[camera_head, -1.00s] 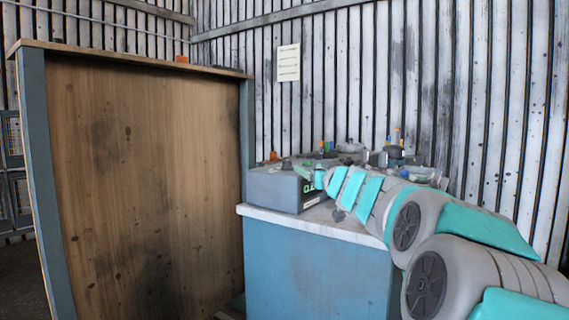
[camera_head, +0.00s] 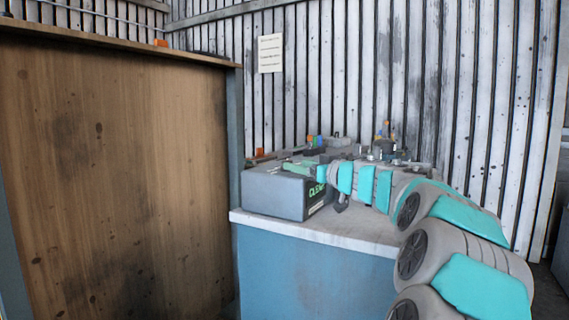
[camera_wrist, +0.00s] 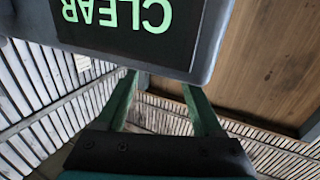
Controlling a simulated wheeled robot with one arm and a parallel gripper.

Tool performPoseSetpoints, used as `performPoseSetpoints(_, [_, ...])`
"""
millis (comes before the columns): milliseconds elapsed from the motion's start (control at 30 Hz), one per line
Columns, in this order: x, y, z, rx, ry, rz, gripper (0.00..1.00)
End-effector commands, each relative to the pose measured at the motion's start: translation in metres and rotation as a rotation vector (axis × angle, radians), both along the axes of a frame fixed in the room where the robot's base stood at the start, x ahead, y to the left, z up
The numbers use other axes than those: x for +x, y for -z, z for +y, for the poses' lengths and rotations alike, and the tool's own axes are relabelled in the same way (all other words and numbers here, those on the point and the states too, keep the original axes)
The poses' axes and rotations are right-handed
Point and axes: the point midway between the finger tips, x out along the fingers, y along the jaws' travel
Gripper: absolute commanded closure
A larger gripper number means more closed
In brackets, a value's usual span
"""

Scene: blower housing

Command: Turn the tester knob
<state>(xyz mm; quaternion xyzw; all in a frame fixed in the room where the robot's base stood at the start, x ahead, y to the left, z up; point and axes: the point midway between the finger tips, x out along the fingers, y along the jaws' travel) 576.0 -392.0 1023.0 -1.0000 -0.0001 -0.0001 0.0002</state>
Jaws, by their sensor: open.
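The tester is a grey box (camera_head: 272,190) on the left end of the blue cabinet's pale top. Its dark front panel shows green letters, partly hidden by my arm. In the wrist view the tester (camera_wrist: 207,45) fills the top, and its display reads CLEAR upside down. No knob can be made out in either view. My gripper (camera_head: 303,169) is at the tester's upper right side, its green fingers over or beside the top. In the wrist view my gripper (camera_wrist: 160,82) is open, fingers apart with nothing between them, their tips running behind the tester's edge.
The blue cabinet (camera_head: 300,270) has a pale worktop (camera_head: 345,228), clear in front of the tester. Several small fittings and bottles (camera_head: 385,143) stand behind my arm. A tall wooden panel (camera_head: 120,170) stands at left. A slatted wall (camera_head: 440,80) with a paper notice (camera_head: 270,53) is behind.

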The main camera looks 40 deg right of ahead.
Motion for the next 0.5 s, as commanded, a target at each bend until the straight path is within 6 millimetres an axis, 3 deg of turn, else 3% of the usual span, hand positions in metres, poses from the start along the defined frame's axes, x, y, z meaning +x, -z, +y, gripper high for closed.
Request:
performPoseSetpoints(300, [0.045,0.000,0.001,0.000,-0.002,0.000,0.32])
performPoseSetpoints(500, [0.059,0.000,0.001,0.000,-0.002,0.000,0.32])
